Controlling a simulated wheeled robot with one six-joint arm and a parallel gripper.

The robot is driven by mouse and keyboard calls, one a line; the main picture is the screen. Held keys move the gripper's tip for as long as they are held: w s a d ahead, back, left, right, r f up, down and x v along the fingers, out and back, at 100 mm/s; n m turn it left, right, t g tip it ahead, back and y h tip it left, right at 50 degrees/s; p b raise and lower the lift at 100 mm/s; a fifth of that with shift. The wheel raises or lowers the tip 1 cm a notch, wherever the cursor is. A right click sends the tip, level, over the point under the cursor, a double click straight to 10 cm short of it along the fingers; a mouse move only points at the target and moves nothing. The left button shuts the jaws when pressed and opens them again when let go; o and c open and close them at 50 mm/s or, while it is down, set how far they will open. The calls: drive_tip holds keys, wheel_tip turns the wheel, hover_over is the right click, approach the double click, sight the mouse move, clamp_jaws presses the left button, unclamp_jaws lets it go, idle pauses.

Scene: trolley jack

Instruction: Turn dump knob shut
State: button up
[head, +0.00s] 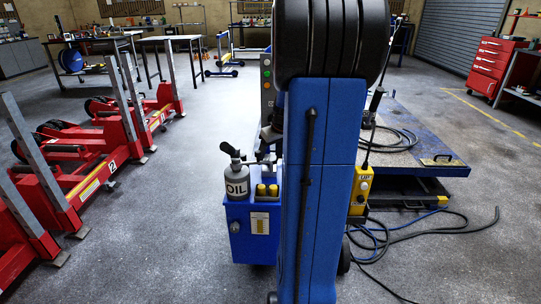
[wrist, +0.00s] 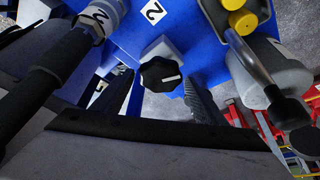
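In the wrist view a black lobed knob (wrist: 160,75) with a white pointer line sits on a pale block on a blue housing (wrist: 185,25). The line lies nearly level in the picture. My gripper (wrist: 162,98) is open, with one dark finger on the left and one on the right. The knob shows beyond and between the fingers. I see no contact, though the depth gap is hard to judge. In the head view the knob is not visible, and a dark part near the blue box may be my gripper, partly hidden.
In the head view a grey OIL can (head: 237,181) stands on the blue box (head: 250,232), beside yellow caps (head: 267,190). Red jacks (head: 95,165) stand left. A low platform (head: 415,150) and loose hoses (head: 385,240) lie right.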

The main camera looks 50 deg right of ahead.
drive_tip(key=c, duration=0.8)
drive_tip(key=shift+m, duration=0.4)
drive_tip(key=m+h, duration=0.1)
drive_tip(key=m, duration=0.1)
drive_tip(key=m+h, duration=0.1)
drive_tip(key=m, duration=0.2)
drive_tip(key=shift+w+a+g, duration=0.1)
drive_tip(key=shift+a+g, duration=0.1)
drive_tip(key=shift+g, duration=0.2)
drive_tip(key=m+g, duration=0.1)
drive_tip(key=m, duration=0.2)
drive_tip(key=m+g+h, duration=0.1)
drive_tip(key=m, duration=0.2)
drive_tip(key=shift+w+a, duration=0.1)
drive_tip(key=shift+w, duration=0.05)
drive_tip(key=m+g, duration=0.1)
drive_tip(key=m, duration=0.1)
drive_tip(key=m+g, duration=0.1)
drive_tip(key=m, duration=0.2)
drive_tip(key=shift+w+h, duration=0.2)
drive_tip(key=shift+h, duration=0.2)
drive_tip(key=m+g, duration=0.1)
drive_tip(key=m, duration=0.2)
drive_tip(key=m+g+y, duration=0.1)
drive_tip(key=m, duration=0.1)
drive_tip(key=shift+w+m, duration=0.15)
drive_tip(key=shift+m, duration=0.25)
